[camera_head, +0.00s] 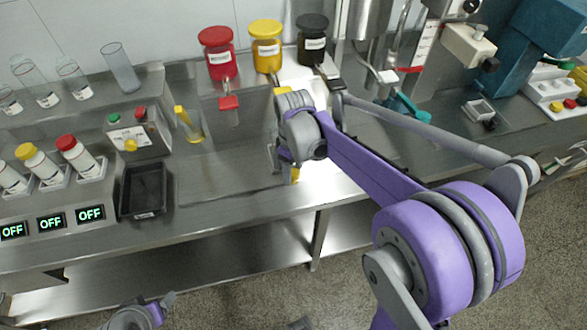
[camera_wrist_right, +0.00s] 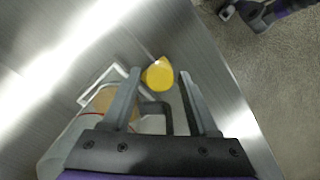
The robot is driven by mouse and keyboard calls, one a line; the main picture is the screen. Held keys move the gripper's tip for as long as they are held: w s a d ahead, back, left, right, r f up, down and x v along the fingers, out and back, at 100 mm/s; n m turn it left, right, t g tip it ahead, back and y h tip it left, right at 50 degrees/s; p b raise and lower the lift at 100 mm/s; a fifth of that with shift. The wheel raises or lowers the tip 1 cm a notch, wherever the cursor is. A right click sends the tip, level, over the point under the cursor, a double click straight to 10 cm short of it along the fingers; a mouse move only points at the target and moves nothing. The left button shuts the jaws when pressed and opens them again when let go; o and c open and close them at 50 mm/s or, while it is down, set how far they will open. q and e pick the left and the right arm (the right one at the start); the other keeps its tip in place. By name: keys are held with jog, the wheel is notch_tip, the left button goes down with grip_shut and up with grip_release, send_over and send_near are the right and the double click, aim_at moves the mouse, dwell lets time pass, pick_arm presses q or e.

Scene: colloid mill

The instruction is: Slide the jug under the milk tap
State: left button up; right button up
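My right gripper (camera_head: 290,152) points down at the counter, its wrist hiding most of what lies under it. In the right wrist view its two fingers (camera_wrist_right: 160,88) are apart, with a dark handle-like bar (camera_wrist_right: 163,115) and a round yellow part (camera_wrist_right: 158,74) between them. Left of them is a clear vessel with a pale frame (camera_wrist_right: 88,92) and brownish contents; it may be the jug, but I cannot tell for sure. My left gripper (camera_head: 168,300) is at the bottom edge of the head view, away from the counter. I cannot make out which tap is the milk one.
Red (camera_head: 216,58), yellow (camera_head: 266,52) and black (camera_head: 312,45) jars stand at the back. A clear vessel with a yellow strip (camera_head: 190,125) and a black tray (camera_head: 143,192) are to the left. The front counter is mostly bare.

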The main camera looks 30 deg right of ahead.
grip_shut()
dwell(1.2)
